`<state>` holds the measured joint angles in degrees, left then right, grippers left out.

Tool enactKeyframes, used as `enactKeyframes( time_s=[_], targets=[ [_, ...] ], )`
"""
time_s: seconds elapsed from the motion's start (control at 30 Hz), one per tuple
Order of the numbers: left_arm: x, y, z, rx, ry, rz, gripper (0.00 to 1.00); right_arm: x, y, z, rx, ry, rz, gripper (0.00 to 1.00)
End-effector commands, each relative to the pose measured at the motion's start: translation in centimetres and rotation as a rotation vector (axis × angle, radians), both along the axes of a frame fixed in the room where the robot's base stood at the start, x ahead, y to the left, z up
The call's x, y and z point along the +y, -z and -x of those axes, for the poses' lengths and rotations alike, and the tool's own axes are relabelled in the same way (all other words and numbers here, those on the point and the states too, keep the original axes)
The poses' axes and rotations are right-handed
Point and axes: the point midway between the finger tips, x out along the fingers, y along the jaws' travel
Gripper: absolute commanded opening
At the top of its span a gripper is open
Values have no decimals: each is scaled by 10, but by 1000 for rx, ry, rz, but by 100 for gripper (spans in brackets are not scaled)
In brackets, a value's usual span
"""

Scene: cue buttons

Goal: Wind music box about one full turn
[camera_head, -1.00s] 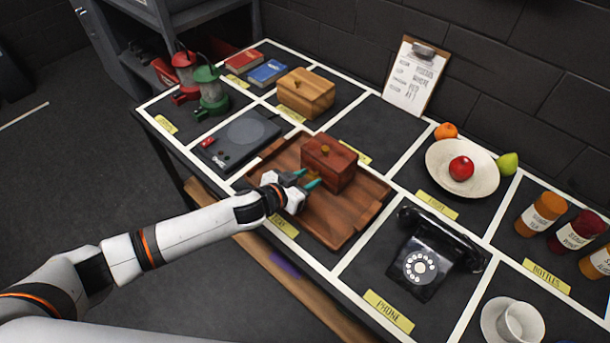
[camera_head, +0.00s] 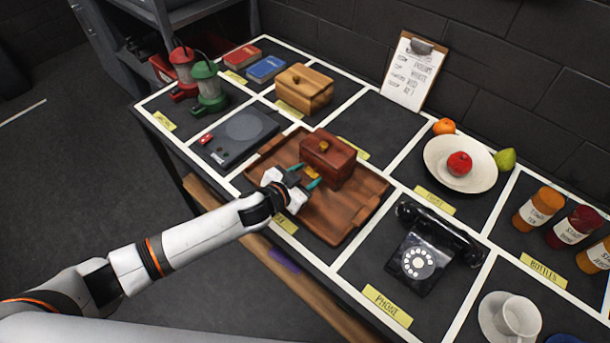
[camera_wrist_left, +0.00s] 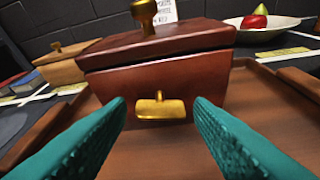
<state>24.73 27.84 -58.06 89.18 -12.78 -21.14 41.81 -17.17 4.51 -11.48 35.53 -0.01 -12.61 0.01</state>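The music box is a reddish-brown wooden box (camera_head: 328,157) with a lid and a brass knob on top, standing on a brown wooden tray (camera_head: 355,213). In the left wrist view the box (camera_wrist_left: 200,75) is straight ahead, with a brass winding key (camera_wrist_left: 160,106) on its front face. My left gripper (camera_head: 301,178) is in front of that face. Its two teal fingers stand apart on either side of the key (camera_head: 312,172), with clear space between them and the key. The left gripper (camera_wrist_left: 160,125) is open and empty. My right gripper is not in view.
A light wooden box (camera_head: 304,92) stands behind the tray. A black telephone (camera_head: 425,255) is to the right, a flat dark device (camera_head: 240,137) to the left. A plate with fruit (camera_head: 480,178) and bottles are further right. The tray's front right is bare.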

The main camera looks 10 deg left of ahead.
Motion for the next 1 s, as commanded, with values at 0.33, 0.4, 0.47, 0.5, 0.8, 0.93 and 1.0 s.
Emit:
enactKeyframes(
  time_s=[0.33,0.4,0.47,0.5,0.8,0.93,1.0],
  targets=[
    [0,0,1,0,0,0,58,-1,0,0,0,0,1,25],
    [2,-1,3,1,-1,0,58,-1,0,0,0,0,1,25],
    [6,-3,8,0,-1,-1,58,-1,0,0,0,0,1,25],
    [9,-4,13,2,0,-1,58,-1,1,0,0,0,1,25],
    [39,-27,63,3,1,0,58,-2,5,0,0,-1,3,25],
    [50,-36,80,2,0,0,58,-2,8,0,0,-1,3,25],
    [54,-40,87,1,-1,0,58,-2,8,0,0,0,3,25]
  ],
)
